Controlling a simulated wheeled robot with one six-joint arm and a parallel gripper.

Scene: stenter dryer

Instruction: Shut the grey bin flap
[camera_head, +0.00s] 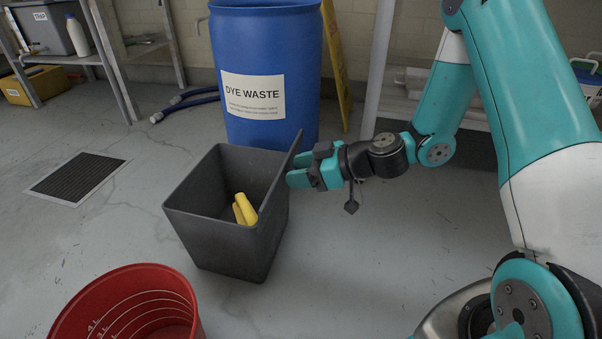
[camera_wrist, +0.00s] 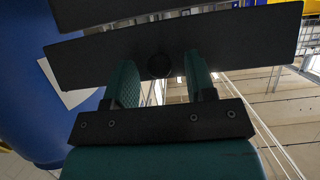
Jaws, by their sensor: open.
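The grey bin (camera_head: 222,232) stands open on the floor at the centre of the head view, with yellow bottle-like items (camera_head: 245,208) inside. Its grey flap (camera_head: 290,157) stands raised and tilted outward along the bin's right side, seen nearly edge-on. My gripper (camera_head: 301,170) is just right of the flap, on its outer side, with its fingers open. In the wrist view the dark flap (camera_wrist: 235,45) spans the top, in front of my open gripper (camera_wrist: 160,80). A dark round spot, perhaps a knob, shows between the fingers. I cannot tell whether the fingers touch the flap.
A blue dye waste drum (camera_head: 265,60) stands behind the bin. A red bucket (camera_head: 130,305) is at the front left. A floor drain (camera_head: 78,178) lies at the left, and a yellow folded sign (camera_head: 338,60) leans behind the drum. Floor between the bin and drain is clear.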

